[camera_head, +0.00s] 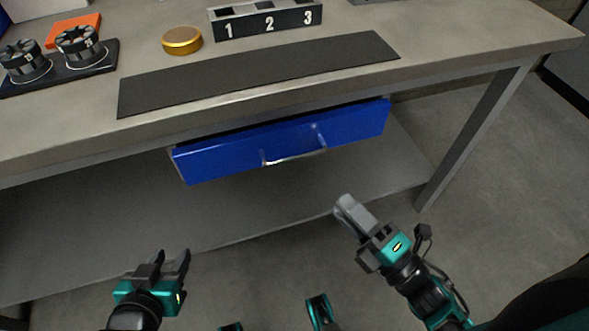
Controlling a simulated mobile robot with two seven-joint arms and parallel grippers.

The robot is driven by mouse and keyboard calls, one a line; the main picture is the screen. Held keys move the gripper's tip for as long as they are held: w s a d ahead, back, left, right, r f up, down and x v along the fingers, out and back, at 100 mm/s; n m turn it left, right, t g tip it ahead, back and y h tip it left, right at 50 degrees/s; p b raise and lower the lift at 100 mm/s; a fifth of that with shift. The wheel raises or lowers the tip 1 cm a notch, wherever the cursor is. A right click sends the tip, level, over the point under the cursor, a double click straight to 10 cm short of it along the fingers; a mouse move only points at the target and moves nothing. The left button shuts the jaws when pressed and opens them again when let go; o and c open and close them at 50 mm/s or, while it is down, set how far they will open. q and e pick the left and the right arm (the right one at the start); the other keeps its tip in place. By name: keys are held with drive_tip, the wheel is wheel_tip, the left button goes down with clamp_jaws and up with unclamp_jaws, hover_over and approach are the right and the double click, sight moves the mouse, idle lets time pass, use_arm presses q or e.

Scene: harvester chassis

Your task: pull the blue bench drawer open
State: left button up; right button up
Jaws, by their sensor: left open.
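The blue bench drawer (240,153) hangs under the workbench top, in the middle of the head view. Its front stands a little forward of the bench, with a dark gap above it. A metal bar handle (294,158) is on its front. My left gripper (171,262) is open and empty at the lower left, well apart from the drawer. My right gripper (348,212) is below and right of the handle, apart from it. Its fingers overlap in this view, so its opening is hidden; no object shows in it.
The bench top (440,60) carries a dark mat (260,72), a gold round tin (182,40), a numbered holder (265,20) and a black tray (100,64) with two cylindrical parts. A lower shelf (110,230) and a bench leg (475,135) flank the space below the drawer.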

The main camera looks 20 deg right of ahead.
drive_tip(key=x, duration=1.2)
drive_tip(key=shift+w, duration=0.25)
clamp_jaws()
